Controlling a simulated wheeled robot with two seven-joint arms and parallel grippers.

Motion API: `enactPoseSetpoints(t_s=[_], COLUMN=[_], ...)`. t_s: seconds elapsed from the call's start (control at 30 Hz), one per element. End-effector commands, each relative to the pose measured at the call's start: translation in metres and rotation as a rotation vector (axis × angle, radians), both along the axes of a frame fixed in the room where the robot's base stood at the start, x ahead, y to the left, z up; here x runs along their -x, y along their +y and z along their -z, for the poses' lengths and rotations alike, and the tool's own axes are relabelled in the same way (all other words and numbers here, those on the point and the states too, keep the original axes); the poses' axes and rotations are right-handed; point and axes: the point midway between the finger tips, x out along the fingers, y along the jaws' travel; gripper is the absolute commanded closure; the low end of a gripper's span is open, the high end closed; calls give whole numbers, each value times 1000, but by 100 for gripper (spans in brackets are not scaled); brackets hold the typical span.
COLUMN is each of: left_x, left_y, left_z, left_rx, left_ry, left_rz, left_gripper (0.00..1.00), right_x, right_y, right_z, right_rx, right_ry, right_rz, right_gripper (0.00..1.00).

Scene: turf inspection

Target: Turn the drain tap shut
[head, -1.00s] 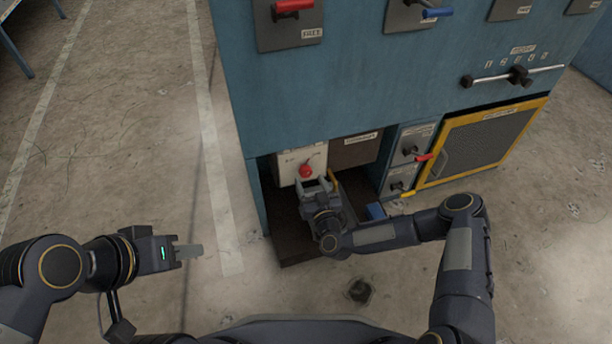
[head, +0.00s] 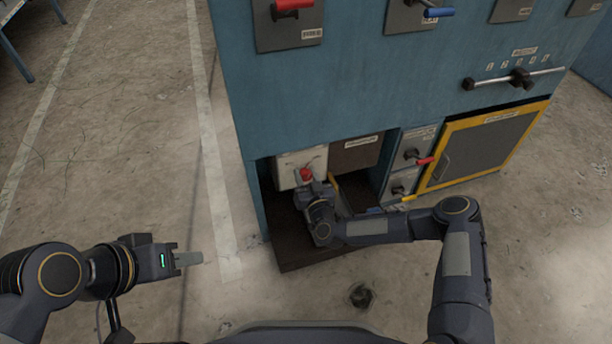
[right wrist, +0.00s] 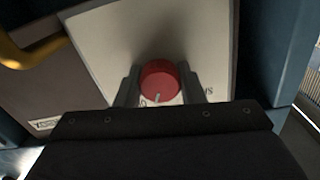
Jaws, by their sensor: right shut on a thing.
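A red round knob (head: 306,174) with a pale pointer line sits on a white box front low in the blue cabinet. It also shows in the right wrist view (right wrist: 160,78), with one finger on each side of it. My right gripper (head: 309,184) is shut on this knob. Two small grey panels at its right carry a red-tipped lever (head: 425,160) and a yellow-tipped lever (head: 408,198). Their labels are too small to read, so I cannot tell which part is named the drain tap. My left gripper (head: 190,258) is away from the cabinet, over the floor; its jaw gap is unclear.
The blue cabinet (head: 400,85) has red and blue handles above and a horizontal bar handle (head: 518,78) at right. A yellow-framed mesh door (head: 485,150) stands at lower right. A dark floor drain (head: 361,295) lies in front.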

Motion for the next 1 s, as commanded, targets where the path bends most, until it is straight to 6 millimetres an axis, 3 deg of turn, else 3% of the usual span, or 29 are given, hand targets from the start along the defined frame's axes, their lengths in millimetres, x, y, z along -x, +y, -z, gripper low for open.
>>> enactPoseSetpoints(t_s=[0.47,1.0], left_x=[0,0], left_y=[0,0], left_z=[-8,-21], left_rx=[0,0], left_ry=[0,0], left_rz=[0,0], left_gripper=[64,64], right_x=[0,0], right_y=[1,2], right_z=[-2,-1], right_rx=[117,577], right_ry=[-38,-191], right_rz=[-3,-2], right_gripper=[87,88])
